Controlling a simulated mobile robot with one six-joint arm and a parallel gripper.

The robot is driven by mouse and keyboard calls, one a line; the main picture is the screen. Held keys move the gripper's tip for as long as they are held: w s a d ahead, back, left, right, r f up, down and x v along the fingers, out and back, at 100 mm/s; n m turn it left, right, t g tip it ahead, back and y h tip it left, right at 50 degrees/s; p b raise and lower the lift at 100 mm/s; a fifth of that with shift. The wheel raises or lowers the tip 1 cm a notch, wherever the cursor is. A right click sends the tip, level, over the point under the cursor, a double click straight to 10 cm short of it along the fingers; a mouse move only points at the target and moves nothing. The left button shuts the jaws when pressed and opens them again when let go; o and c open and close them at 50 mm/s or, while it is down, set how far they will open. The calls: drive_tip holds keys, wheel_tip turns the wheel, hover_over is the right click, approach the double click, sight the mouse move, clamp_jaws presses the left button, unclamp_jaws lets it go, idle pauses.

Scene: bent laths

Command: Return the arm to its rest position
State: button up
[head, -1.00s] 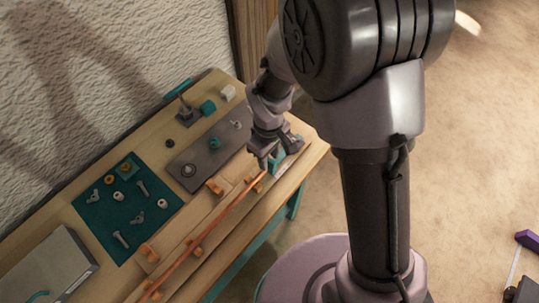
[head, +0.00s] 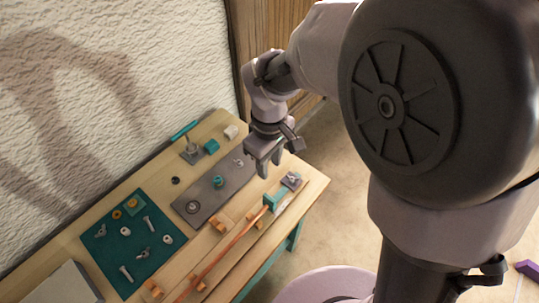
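My arm reaches in from the right, its large dark joint filling much of the right side of the head view. My gripper (head: 264,162) points down above the far right part of the workbench (head: 318,182). Its fingers are apart with nothing between them. A long orange lath (head: 232,243) lies along the front of the bench among orange blocks. Its far end meets a teal block (head: 272,203), below and apart from my gripper. The lath's near end is cut off by the frame.
A grey plate (head: 200,206) and a teal mat (head: 108,255) with several bolts and nuts lie on the bench. A grey box (head: 65,285) is at lower left. Open floor (head: 322,235) is right of the bench.

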idle(0.4)
drive_tip(key=s+d+r+m+t+y+b, duration=0.2)
drive_tip(key=s+d+m+t+b, duration=0.3)
drive_tip(key=s+d+m+b, duration=0.6)
drive_tip(key=s+m, duration=0.1)
drive_tip(key=m, duration=0.2)
drive_tip(key=shift+s+d+r+m+t+b, duration=0.3)
drive_tip(key=shift+d+r+m+t, duration=0.05)
drive_tip(key=shift+m+t, duration=0.05)
drive_tip(key=shift+a, duration=0.1)
